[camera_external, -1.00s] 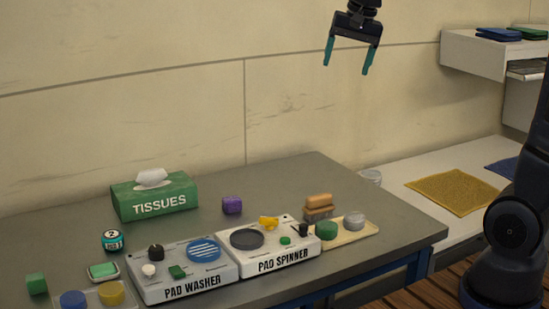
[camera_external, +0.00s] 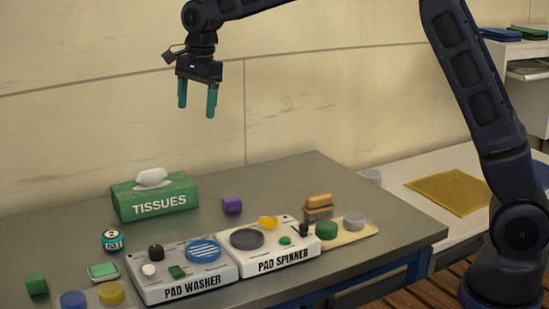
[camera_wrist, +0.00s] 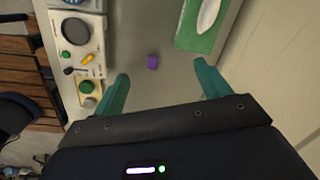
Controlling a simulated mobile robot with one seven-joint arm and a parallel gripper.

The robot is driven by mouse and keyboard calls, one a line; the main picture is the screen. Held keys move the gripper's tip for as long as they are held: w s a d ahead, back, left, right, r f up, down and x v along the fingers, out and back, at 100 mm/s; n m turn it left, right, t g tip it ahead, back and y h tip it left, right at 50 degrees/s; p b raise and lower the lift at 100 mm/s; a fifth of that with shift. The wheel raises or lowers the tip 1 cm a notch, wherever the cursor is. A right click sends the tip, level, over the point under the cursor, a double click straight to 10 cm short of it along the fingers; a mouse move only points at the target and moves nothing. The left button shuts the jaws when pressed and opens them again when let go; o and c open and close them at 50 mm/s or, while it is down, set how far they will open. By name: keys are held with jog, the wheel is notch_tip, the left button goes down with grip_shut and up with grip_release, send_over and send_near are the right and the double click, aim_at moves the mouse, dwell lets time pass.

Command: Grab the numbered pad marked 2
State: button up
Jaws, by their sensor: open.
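The numbered pad marked 2 (camera_external: 112,240) is a small teal and black round piece with a white 2 on its top. It stands on the grey table, in front of the tissue box and behind the left end of the pad washer. My gripper (camera_external: 197,108) is open and empty, high above the table, up and to the right of the pad. In the wrist view my gripper (camera_wrist: 163,78) has its teal fingers spread with nothing between them touching. The pad does not show in the wrist view.
A green tissue box (camera_external: 155,198) stands behind the pad. A purple cube (camera_external: 232,205) and a green cube (camera_external: 37,284) sit on the table (camera_external: 290,185). A small green-topped tray (camera_external: 103,272) is close in front.

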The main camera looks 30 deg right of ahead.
jog(key=a+f+m, duration=0.2)
jog(key=a+f, duration=0.6)
jog(key=a, duration=0.5)
jog(key=m+h, duration=0.1)
jog(key=m, duration=0.1)
send_near(112, 234)
jog(key=shift+g, duration=0.4)
jog(key=shift+w+f, duration=0.15)
jog(key=shift+f, duration=2.25)
jog(key=shift+w+f, duration=0.2)
jog(key=shift+f, duration=2.25)
jog(key=c, duration=1.1)
jog(key=shift+o, duration=0.2)
jog(key=shift+r, duration=0.1)
